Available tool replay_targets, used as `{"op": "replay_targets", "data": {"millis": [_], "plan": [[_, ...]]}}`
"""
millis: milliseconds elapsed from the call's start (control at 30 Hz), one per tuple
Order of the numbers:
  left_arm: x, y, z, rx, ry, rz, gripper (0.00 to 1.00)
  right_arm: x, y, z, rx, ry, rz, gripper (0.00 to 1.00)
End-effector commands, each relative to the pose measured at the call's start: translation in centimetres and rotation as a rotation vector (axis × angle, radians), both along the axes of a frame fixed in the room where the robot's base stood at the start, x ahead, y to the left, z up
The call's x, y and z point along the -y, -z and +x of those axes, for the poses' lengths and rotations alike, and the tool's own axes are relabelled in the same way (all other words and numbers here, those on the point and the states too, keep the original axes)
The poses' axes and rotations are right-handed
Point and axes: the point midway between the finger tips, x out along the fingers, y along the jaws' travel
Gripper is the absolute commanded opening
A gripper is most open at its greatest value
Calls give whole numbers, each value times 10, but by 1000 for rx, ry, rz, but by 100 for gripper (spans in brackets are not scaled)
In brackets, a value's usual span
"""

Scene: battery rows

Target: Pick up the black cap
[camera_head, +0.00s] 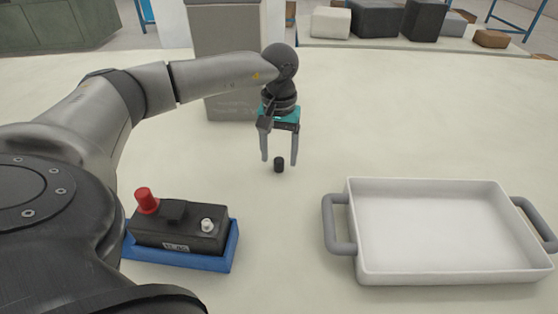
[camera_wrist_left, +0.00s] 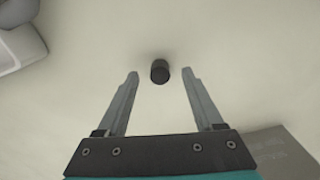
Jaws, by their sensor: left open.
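The black cap (camera_head: 279,165) is a small dark cylinder standing on the pale table in the middle of the head view. It also shows in the left wrist view (camera_wrist_left: 160,71), just beyond the fingertips and roughly centred between them. My left gripper (camera_head: 279,163) points down with its fingers spread, one to each side of the cap in the head view. It also shows in the left wrist view (camera_wrist_left: 160,75), open, with nothing between its fingers. I cannot tell the exact height of the fingertips above the table. My right gripper is not in view.
A black battery (camera_head: 180,227) with a red cap (camera_head: 147,200) and a bare metal terminal (camera_head: 207,225) sits in a blue tray (camera_head: 233,247) at the front left. A white tray (camera_head: 352,215) with grey handles stands at the right. A grey box (camera_head: 225,60) stands behind my gripper.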

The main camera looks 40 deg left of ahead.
Motion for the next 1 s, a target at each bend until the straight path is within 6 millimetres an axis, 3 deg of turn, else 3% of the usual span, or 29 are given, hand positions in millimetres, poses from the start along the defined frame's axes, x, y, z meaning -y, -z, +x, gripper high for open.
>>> {"op": "replay_targets", "data": {"millis": [400,1000], "plan": [[0,8,0,0,0,0,66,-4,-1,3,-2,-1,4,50],[0,8,0,0,-1,0,0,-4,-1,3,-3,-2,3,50]]}}
